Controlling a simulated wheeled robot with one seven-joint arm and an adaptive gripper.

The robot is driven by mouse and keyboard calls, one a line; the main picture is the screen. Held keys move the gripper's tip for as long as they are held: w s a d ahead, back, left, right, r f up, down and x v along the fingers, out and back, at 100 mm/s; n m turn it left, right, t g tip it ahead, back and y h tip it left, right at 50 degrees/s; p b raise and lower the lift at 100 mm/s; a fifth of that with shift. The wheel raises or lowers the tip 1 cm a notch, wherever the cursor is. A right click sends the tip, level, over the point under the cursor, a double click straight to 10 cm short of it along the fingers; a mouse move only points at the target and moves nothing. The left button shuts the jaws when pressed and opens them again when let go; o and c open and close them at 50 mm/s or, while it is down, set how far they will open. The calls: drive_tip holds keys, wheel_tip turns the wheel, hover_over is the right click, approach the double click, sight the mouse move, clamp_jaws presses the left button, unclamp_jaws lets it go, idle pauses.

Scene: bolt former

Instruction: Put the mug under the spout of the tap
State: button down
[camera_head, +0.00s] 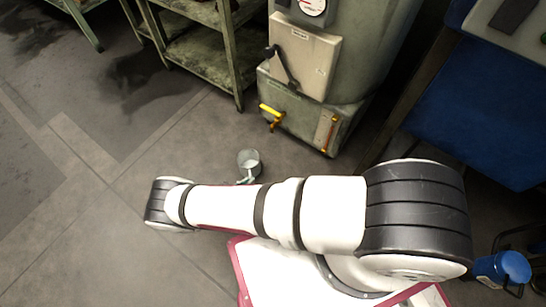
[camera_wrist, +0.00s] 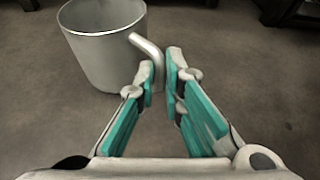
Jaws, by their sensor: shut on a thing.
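The mug (camera_head: 249,161) is grey metal and shows just beyond my arm in the head view. In the wrist view the mug (camera_wrist: 103,48) is upright at the upper left, with its open rim facing up. My gripper (camera_wrist: 161,68) is shut on the mug's handle, which runs between the teal-padded fingers. The tap (camera_head: 271,117) is yellow and sits low on the front of a grey-green machine, above and to the right of the mug in the picture. The mug is apart from the tap.
The machine (camera_head: 345,60) has a grey box and a gauge on its front. A rusty metal shelf (camera_head: 205,55) stands to its left. A blue-sided table (camera_head: 470,120) is at the right. Bare floor (camera_head: 130,130) lies around the mug and to the left.

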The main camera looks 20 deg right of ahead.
sight(250, 169)
drive_tip(key=w+d, duration=0.1)
drive_tip(key=d, duration=0.2)
drive_tip(key=w+d, duration=0.2)
drive_tip(key=d, duration=0.1)
drive_tip(key=w+d, duration=0.2)
drive_tip(key=d, duration=0.3)
drive_tip(key=w+d+p, duration=0.1)
drive_tip(key=d, duration=0.1)
drive_tip(key=shift+w+d+r, duration=0.1)
drive_tip(key=shift+w+d, duration=0.15)
drive_tip(key=shift+w, duration=0.1)
drive_tip(key=shift+a+f+b, duration=0.25)
drive_tip(key=shift+f+b, duration=0.3)
drive_tip(key=shift+f, duration=0.35)
drive_tip(key=c, duration=1.7)
unclamp_jaws()
drive_tip(key=p+v, duration=0.3)
drive_tip(key=v, duration=0.9)
drive_tip(key=shift+r, duration=0.15)
